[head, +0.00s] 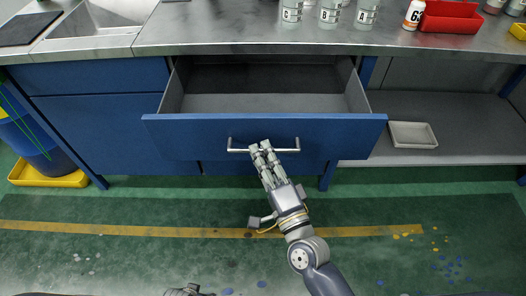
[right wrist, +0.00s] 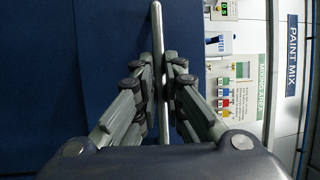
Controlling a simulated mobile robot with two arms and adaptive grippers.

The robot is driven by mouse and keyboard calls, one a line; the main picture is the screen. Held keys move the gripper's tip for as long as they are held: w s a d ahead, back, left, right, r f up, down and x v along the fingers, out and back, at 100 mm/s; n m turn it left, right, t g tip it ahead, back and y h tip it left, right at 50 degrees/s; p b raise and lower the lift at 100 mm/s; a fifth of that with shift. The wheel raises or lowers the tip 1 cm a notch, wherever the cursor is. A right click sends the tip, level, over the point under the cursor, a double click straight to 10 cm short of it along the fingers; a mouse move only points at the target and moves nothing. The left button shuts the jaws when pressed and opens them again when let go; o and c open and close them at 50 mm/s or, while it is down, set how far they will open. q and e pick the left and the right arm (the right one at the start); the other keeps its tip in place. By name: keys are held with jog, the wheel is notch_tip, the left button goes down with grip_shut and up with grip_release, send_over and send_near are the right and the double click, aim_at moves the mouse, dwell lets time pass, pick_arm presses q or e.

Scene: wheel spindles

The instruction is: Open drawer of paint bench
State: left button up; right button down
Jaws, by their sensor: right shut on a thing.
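The blue drawer (head: 200,135) of the paint bench stands pulled out, and its grey inside (head: 265,102) shows empty. A metal bar handle (head: 288,150) runs along its front. My right gripper (head: 261,149) is shut on the handle near its middle. In the right wrist view the handle (right wrist: 157,35) passes between the fingers of the right gripper (right wrist: 158,85), with the blue drawer front (right wrist: 100,40) behind. At the bottom edge of the head view a small part of my left gripper (head: 185,290) shows; its fingers cannot be made out.
The metal bench top (head: 220,30) carries several labelled cups (head: 330,12), an orange-and-white container (head: 413,14), a red tray (head: 450,18) and a sink (head: 95,18). A pale tray (head: 412,135) lies on the open lower shelf at right. A blue drum stands in a yellow tray (head: 50,179) at left.

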jog(key=c, duration=1.7)
grip_release()
jog(key=v, duration=1.2)
